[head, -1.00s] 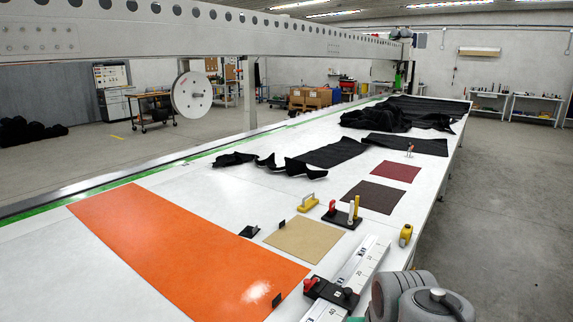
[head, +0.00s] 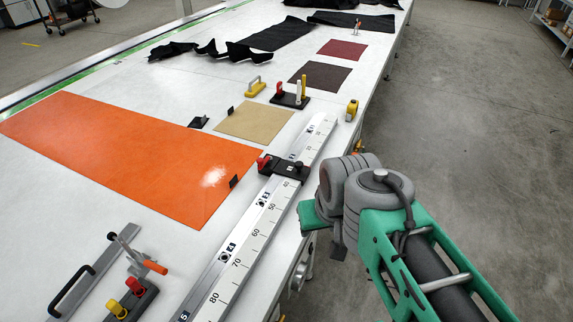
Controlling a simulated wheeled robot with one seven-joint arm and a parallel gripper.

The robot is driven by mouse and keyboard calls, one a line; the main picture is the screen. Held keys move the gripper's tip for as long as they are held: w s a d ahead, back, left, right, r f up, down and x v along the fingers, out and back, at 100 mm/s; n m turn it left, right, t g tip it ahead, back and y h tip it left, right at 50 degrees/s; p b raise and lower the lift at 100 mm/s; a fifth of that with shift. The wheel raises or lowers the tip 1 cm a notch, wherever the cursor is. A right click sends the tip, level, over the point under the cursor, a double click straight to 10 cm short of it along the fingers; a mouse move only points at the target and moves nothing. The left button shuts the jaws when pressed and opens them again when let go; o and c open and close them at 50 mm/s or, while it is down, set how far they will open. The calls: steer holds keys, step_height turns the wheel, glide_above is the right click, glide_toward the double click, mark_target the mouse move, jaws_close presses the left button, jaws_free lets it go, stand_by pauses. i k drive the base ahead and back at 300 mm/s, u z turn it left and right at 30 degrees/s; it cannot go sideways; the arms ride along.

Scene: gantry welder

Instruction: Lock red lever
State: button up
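A small red lever (head: 263,163) sits on the left end of a black clamp block (head: 284,168). The block lies across the long white and silver ruler rail (head: 243,231) on the table. Another red knob (head: 280,88) stands on a black base farther back. A third red knob (head: 134,286) is on a black block at the lower left, beside a yellow one. I cannot tell from the picture whether any of these levers is locked. My folded arm is at the right, beyond the table's right edge and apart from the levers. My gripper's fingers do not show.
The white table (head: 60,216) carries an orange sheet (head: 130,150), a tan sheet (head: 254,121) and a yellow-handled tool (head: 256,87). A toggle clamp with an orange handle (head: 155,267) is at the lower left. The floor right of the table is clear.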

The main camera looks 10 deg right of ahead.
mark_target(260, 161)
steer(key=k, duration=0.5)
steer(key=u, duration=4.85)
steer(key=k, duration=2.1)
steer(key=z, duration=0.45)
